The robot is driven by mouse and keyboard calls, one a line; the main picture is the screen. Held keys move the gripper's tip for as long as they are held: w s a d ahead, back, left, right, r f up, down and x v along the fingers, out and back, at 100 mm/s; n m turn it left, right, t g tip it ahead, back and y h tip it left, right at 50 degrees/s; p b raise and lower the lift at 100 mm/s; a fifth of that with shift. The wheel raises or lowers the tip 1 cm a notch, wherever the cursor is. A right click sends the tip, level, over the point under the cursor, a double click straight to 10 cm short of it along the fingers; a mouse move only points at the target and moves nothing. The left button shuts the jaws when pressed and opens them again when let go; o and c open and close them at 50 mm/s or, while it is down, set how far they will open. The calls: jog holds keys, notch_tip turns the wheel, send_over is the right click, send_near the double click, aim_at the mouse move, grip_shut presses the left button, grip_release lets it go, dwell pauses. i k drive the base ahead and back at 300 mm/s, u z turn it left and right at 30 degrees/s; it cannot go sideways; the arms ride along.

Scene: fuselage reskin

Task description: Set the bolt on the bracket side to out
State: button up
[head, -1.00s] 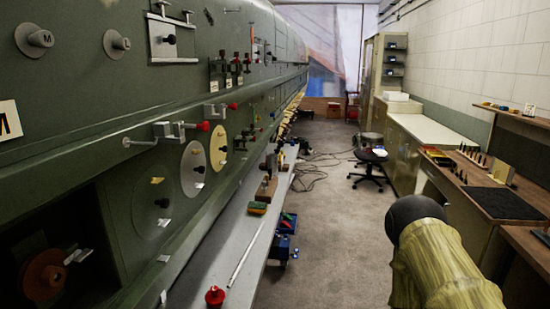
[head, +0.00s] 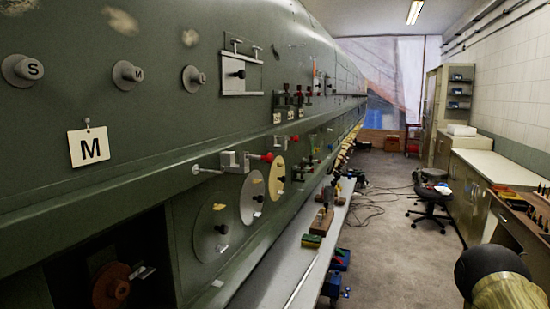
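A metal slide bolt (head: 235,160) with a red knob (head: 267,157) sits on the ledge of the green fuselage wall, left of centre. A thin rod (head: 207,170) sticks out at its left. A second, smaller bolt (head: 279,143) with a red end is farther along the same ledge. I cannot tell which of the two is on the bracket side, or how far either is drawn. My gripper is not in view. Part of my arm, with a dark rounded end and a yellowish sleeve, shows at the lower right.
Discs (head: 213,228) hang below the ledge. A card marked M (head: 88,147) and round knobs are on the wall at left. A long grey bench (head: 275,270) with tools runs along the wall. Grey floor (head: 390,245) is open to the right, with a chair (head: 432,198) and cabinets beyond.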

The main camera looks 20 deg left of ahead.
aim_at(296, 139)
jog(key=k, duration=0.35)
jog(key=z, duration=1.05)
jog(key=i, duration=1.5)
jog(key=u, duration=1)
